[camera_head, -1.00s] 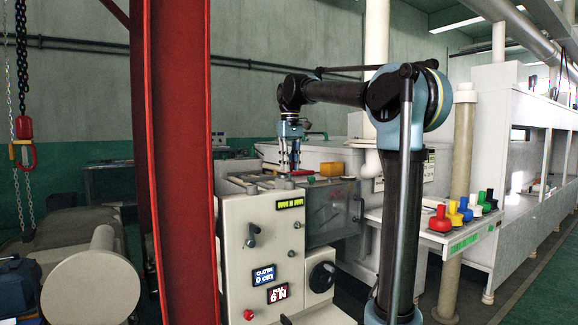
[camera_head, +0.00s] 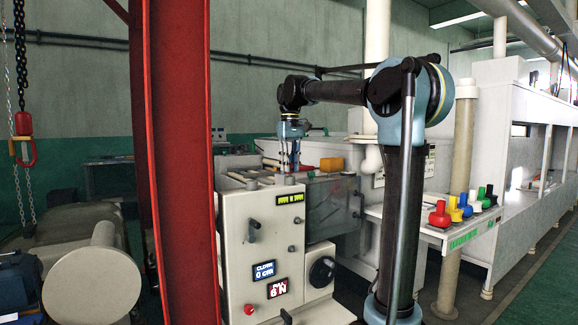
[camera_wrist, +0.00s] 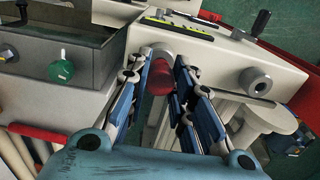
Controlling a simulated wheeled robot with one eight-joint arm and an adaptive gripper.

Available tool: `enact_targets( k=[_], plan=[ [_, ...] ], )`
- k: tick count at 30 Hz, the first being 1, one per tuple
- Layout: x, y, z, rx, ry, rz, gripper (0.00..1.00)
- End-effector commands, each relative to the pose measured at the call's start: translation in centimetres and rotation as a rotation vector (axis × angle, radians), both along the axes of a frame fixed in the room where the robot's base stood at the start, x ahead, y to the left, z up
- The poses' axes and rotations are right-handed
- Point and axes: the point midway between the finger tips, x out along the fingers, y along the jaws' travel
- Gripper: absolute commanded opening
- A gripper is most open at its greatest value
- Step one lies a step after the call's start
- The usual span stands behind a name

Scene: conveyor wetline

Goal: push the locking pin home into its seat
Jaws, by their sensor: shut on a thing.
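In the wrist view, a red rounded grip (camera_wrist: 158,82), which looks like the head of the locking pin, sits between the blue fingers of my gripper (camera_wrist: 163,78). A pale round part lies just beyond it, against the cream machine housing. The seat and how deep the pin sits are hidden. In the head view, my gripper (camera_head: 290,165) points down over the top of the cream control box (camera_head: 238,205). The pin is too small to make out there.
A red steel column (camera_head: 180,160) stands left of the box. A yellow block (camera_head: 331,164) lies behind the gripper. Coloured knobs, including a red one (camera_head: 439,214), stand on a shelf at right. The wrist view shows a green knob (camera_wrist: 60,71) and a pale round knob (camera_wrist: 256,81).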

Motion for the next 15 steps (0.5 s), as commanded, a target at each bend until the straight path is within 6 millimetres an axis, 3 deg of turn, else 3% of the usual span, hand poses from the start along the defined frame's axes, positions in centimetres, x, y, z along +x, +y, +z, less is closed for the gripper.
enact_targets(
  k=[15],
  plan=[
    [-0.01,-0.01,-0.95,0.0,0.0,0.0,0.0]
  ],
)
